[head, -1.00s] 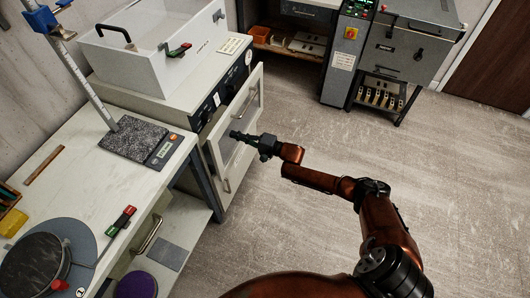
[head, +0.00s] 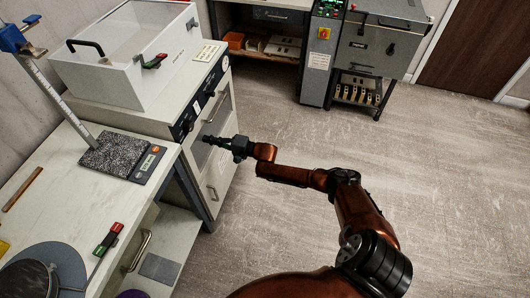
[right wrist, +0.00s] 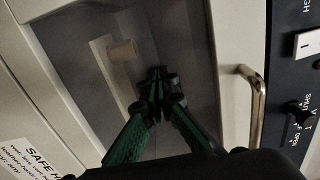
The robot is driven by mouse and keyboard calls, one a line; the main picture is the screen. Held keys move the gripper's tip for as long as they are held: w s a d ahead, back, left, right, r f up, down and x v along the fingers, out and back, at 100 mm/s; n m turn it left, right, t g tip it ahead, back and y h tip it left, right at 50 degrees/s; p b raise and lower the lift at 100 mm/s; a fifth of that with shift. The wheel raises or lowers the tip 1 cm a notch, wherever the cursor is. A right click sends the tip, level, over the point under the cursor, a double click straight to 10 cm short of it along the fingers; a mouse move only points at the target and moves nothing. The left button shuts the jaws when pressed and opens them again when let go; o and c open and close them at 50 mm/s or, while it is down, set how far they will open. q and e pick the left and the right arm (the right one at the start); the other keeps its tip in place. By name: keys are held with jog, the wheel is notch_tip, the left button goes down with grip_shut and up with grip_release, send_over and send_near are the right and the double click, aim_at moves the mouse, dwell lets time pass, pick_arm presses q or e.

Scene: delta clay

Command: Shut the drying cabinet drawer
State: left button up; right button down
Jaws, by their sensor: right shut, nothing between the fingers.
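The drying cabinet (head: 150,115) stands at the left of the head view, with dark knob controls along its upper front. Its drawer front (head: 226,122) has a grey window and a bar handle (head: 217,107). The front looks close to flush under the control panel; I cannot tell whether a small gap is left. My right gripper (head: 207,139) is shut and empty, pointing at the window. In the right wrist view its fingertips (right wrist: 158,78) are at the grey window (right wrist: 180,45), left of the handle (right wrist: 257,100); contact is not clear. My left gripper is not in view.
A workbench (head: 60,205) with a scale (head: 125,158) stands at the near left. A grey machine (head: 375,45) stands at the back. The floor (head: 440,160) on the right is free.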

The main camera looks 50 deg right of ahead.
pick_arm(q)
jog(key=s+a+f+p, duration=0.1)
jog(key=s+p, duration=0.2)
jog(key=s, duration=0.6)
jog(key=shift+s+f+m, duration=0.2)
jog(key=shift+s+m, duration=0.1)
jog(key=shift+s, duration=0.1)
pick_arm(e)
jog(key=v, duration=1.4)
jog(key=shift+f, duration=0.1)
